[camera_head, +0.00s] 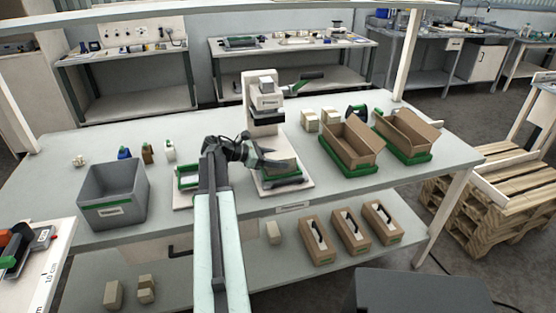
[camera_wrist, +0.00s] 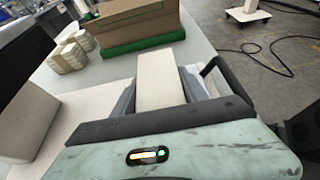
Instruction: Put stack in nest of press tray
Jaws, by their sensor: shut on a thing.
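My gripper (camera_head: 262,157) is at the front of the white bench press (camera_head: 262,105), above its base, partly hidden by my arm. In the wrist view, its fingers are shut on a pale stack (camera_wrist: 158,78), which sticks out beyond the fingertips. The green-edged press tray (camera_head: 288,181) is low on the press base, below and right of my gripper. Its nest is mostly hidden, and I cannot tell whether the stack touches it. A green frame (camera_head: 187,177) on a white plate is left of the press.
A grey bin (camera_head: 112,195) is at the left. Brown cartons on green trays (camera_head: 350,145) stand right of the press, with pale stacks (camera_head: 310,120) beside them; these also show in the wrist view (camera_wrist: 67,57). Small bottles (camera_head: 147,152) stand behind the bin. The bench's right end is clear.

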